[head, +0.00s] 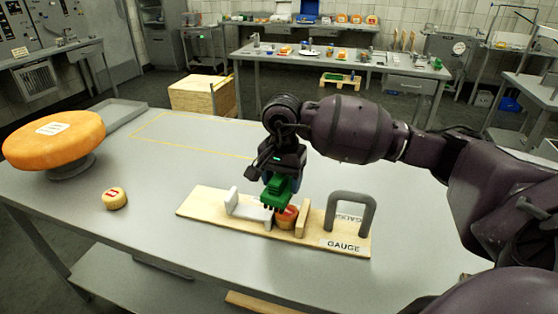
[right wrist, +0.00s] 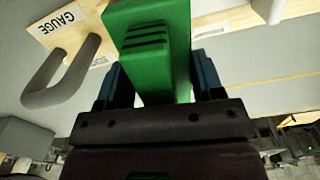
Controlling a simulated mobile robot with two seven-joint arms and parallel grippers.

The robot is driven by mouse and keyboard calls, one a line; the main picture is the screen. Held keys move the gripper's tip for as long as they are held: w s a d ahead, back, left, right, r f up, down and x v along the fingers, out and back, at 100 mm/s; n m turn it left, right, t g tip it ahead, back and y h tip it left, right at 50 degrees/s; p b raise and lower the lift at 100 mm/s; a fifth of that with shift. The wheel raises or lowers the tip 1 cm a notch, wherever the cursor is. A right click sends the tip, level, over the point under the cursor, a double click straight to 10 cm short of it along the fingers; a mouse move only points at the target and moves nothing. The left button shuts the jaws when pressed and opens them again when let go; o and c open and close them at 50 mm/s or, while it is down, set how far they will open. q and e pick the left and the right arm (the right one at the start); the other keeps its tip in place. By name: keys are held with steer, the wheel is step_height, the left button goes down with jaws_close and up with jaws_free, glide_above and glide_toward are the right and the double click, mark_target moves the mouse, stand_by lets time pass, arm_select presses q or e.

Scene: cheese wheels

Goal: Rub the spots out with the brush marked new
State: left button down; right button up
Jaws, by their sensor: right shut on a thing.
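My right gripper (head: 281,174) is shut on a green brush (head: 275,193); no marking on it can be read. In the right wrist view the green brush (right wrist: 150,45) sits between the two blue fingers. The brush is just above or at a small orange-red cheese (head: 287,217); I cannot tell if they touch. That cheese sits on a wooden gauge board (head: 205,206), between a white block (head: 250,208) and an upright wooden block (head: 302,218). A large orange cheese wheel (head: 85,139) rests on a round stand at the left. No spots can be made out.
A small yellow cheese (head: 115,198) with a red mark lies at the table's left. A grey arch (head: 333,205) stands on the board's right, beside a "GAUGE" label (head: 343,246). A yellow outline (head: 190,115) marks bare tabletop. A wooden crate (head: 190,97) stands behind.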

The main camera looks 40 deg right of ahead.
steer(key=shift+w+r, duration=0.1)
steer(key=shift+r, duration=0.85)
steer(key=shift+r+p, duration=0.6)
steer(key=shift+r, duration=0.75)
arm_select(q)
steer(key=shift+s+d+r, duration=0.15)
steer(key=shift+s+r, duration=0.25)
steer(key=shift+r, duration=0.2)
steer(key=shift+w+r, duration=0.15)
arm_select(e)
steer(key=shift+r, duration=0.1)
